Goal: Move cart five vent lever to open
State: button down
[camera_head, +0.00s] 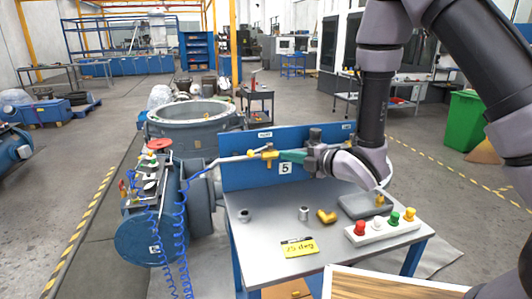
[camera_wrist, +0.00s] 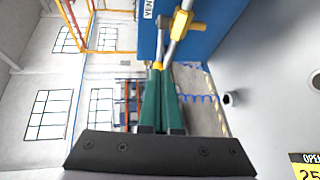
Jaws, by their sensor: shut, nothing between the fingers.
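Cart five has a blue back panel (camera_head: 235,175) with a white "5" plate (camera_head: 285,168). A yellow valve fitting (camera_head: 268,153) sits on a pale pipe along this panel; it also shows in the wrist view (camera_wrist: 180,24), near a label starting "VEN" (camera_wrist: 148,9). A thin bar with a yellow end (camera_wrist: 157,65) lies at my fingertips; I cannot tell surely whether it is the lever. My gripper (camera_head: 281,155) has green fingers, closed together and empty, pointing left at the fitting. In the wrist view the fingertips (camera_wrist: 160,70) look close to the yellow end; contact is unclear.
The grey cart top (camera_head: 260,220) holds a yellow elbow (camera_head: 326,216), small metal cylinders (camera_head: 304,213), a yellow card (camera_head: 300,248) and a white strip with coloured knobs (camera_head: 383,229). A blue-grey valve assembly (camera_head: 150,235) with coiled blue hoses stands left.

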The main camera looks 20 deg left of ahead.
aim_at(260, 150)
jog(key=x, duration=0.9)
jog(key=shift+a, duration=0.2)
